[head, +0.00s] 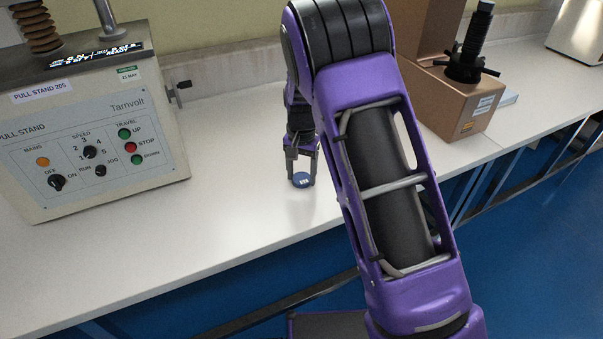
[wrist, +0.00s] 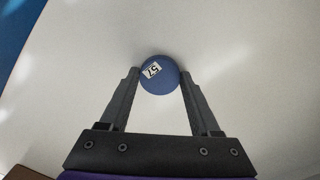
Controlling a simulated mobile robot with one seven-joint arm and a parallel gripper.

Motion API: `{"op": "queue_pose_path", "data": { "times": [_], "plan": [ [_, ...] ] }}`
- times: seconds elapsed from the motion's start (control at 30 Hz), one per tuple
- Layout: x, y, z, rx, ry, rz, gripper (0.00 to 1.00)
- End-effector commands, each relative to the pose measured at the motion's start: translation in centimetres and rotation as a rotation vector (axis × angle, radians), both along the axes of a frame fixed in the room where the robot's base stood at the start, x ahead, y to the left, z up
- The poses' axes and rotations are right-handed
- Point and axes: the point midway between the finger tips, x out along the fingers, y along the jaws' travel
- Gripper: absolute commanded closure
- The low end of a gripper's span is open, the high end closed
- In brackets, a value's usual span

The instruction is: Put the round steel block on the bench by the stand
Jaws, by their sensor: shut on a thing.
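The round block (head: 301,180) shows a blue top with a small white label. It also shows in the wrist view (wrist: 160,78), where the label reads like 57. My gripper (head: 301,173) is shut on it, with one fingertip on each side; the fingers also show in the wrist view (wrist: 160,84). The block is at or just above the white bench top (head: 240,215); I cannot tell whether it touches. The pull stand (head: 95,135), a beige machine with knobs and coloured buttons, stands on the bench to the left of the block.
A brown tester (head: 455,100) with a black handwheel stands on the bench to the right, partly behind my arm. A pale wall (head: 230,65) runs along the back. The bench between the pull stand and my gripper is clear. The bench's front edge is nearer me.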

Motion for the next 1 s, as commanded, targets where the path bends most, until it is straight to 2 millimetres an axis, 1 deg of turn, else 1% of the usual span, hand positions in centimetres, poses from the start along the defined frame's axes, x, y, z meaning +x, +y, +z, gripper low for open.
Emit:
{"op": "queue_pose_path", "data": {
  "times": [0.03, 0.07, 0.2, 0.23, 0.5, 0.63, 0.77, 1.0],
  "plan": [
    [0.0, 0.0, -0.3, 0.000, 0.000, 0.000, 1.00],
    [0.0, 0.0, -0.3, 0.000, 0.000, 0.000, 0.35],
    [0.0, 0.0, -0.2, -0.001, 0.000, 0.000, 0.09],
    [0.0, 0.0, -0.2, -0.001, 0.000, 0.000, 0.06],
    [0.0, 0.0, -0.1, 0.000, 0.000, 0.000, 0.06],
    [0.0, 0.0, 0.8, 0.001, 0.000, 0.000, 0.06],
    [0.1, 0.1, 3.2, 0.001, -0.003, 0.000, 0.06],
    [0.1, 0.0, 8.4, 0.001, -0.003, 0.001, 0.06]
  ]
}}
